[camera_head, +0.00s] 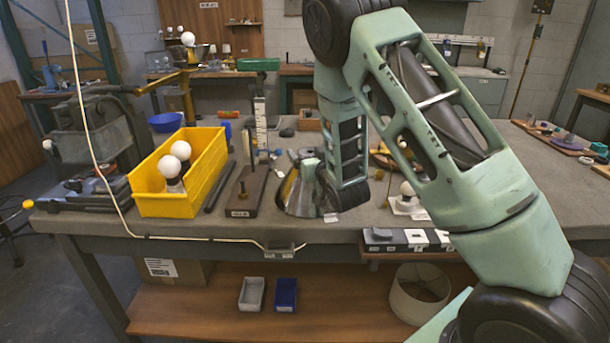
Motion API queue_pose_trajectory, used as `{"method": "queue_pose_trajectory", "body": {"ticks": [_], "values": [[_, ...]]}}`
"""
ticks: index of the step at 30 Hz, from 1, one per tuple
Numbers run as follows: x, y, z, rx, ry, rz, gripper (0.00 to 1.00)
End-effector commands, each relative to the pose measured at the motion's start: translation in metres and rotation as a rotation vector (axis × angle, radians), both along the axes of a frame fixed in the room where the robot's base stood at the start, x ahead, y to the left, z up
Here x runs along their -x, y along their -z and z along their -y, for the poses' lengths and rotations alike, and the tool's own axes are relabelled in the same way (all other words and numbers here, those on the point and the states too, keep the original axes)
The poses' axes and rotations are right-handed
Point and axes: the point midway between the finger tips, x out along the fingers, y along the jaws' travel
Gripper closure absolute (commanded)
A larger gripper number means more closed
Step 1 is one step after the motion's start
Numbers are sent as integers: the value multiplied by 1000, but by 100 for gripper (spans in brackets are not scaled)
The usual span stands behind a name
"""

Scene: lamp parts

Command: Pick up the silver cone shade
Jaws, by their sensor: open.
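The silver cone shade (293,196) stands on the grey workbench near its front edge, wide end down. It is shiny, and its right side is hidden behind the end of my arm. My gripper (318,183) is at the upper right of the shade, close against it in the picture. The fingers are small and mostly hidden by my own wrist, so I cannot tell whether they touch the shade. The gripper is open.
A yellow bin (180,205) with white bulbs stands to the left. A dark wooden block with an upright rod (244,190) is just left of the shade. A white bulb on a base (407,198) is to the right. A cream fabric shade (418,295) lies on the lower shelf.

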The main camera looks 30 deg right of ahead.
Motion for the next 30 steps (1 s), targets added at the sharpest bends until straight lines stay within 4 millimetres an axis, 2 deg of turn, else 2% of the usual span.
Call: {"method": "queue_pose_trajectory", "body": {"ticks": [6, 8, 14, 15, 23, 30], "values": [[0, 0, 0, 0, 0, 0, 16], [0, 0, 0, 0, 0, 0, 30], [0, 0, 0, 0, 0, 0, 85], [0, -1, 0, 0, 0, 2, 90], [0, -3, 0, 0, 0, 3, 90], [0, -25, 0, -1, 1, 6, 90]]}}
